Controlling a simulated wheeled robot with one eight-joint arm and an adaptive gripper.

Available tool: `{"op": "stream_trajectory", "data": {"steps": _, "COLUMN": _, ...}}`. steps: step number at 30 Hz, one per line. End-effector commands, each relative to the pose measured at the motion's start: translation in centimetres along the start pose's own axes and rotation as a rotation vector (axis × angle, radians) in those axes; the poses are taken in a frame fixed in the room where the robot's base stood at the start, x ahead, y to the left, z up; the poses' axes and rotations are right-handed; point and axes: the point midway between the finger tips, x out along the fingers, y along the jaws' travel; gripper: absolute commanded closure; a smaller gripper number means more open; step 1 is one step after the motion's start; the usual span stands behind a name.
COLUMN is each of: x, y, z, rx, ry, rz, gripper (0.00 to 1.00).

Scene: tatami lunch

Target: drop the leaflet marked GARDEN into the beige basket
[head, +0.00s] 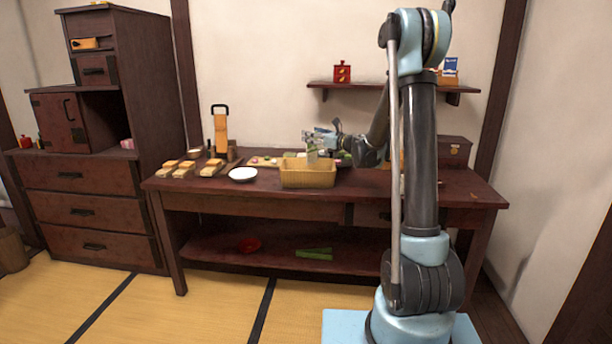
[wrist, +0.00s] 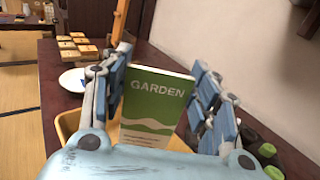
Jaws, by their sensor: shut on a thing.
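The leaflet marked GARDEN (wrist: 155,108) is green and white and stands upright between the fingers of my gripper (wrist: 160,100) in the wrist view. My gripper is shut on it. In the head view my gripper (head: 314,142) is above the beige basket (head: 308,178), and the leaflet (head: 312,157) hangs down at the basket's opening. The basket stands on the dark red table. In the wrist view parts of the basket (wrist: 68,124) show behind the leaflet and the fingers. I cannot tell whether the leaflet's lower edge is below the rim.
A white plate (head: 243,174) lies left of the basket. Several sandwich-like blocks (head: 180,170) sit further left on the table (head: 220,190). A tall wooden stand (head: 220,132) rises behind them. A wall shelf (head: 350,88) hangs above the table. Small dark round things (wrist: 267,150) lie right of my gripper.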

Motion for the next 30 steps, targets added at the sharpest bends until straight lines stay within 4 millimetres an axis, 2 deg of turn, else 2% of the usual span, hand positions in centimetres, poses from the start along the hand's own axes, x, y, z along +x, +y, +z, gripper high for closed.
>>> {"op": "stream_trajectory", "data": {"steps": 18, "x": 0.5, "y": 0.7, "z": -5.3, "rx": 0.0, "ry": 0.0, "rz": 0.008, "gripper": 0.56}}
{"op": "stream_trajectory", "data": {"steps": 30, "x": 0.5, "y": 0.7, "z": -6.3, "rx": 0.0, "ry": 0.0, "rz": 0.009, "gripper": 0.56}}
